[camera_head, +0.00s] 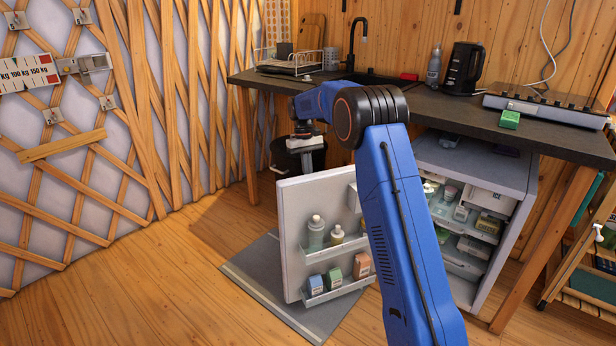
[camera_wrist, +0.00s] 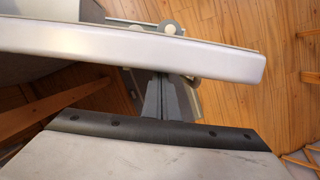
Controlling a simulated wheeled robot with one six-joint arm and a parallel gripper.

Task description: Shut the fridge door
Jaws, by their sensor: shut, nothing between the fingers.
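The white fridge door (camera_head: 296,235) stands wide open, its inner side with bottles and cartons facing the head camera. The fridge body (camera_head: 512,175) is under the counter at the right, its shelves showing past my blue arm. My gripper (camera_head: 305,160) is at the door's top edge, on the far, outer side, pointing down. In the wrist view the grey fingers (camera_wrist: 167,92) are together and empty, close beside the pale door edge (camera_wrist: 200,59). Part of the fingers is hidden, and I cannot tell whether they touch the door. My arm hides the hinge side.
A dark counter (camera_head: 420,100) runs above the fridge with a kettle (camera_head: 464,68) and a bottle on it. A black bin (camera_head: 290,155) stands behind the door. A grey mat (camera_head: 262,268) lies under the door. The wooden floor at left is clear.

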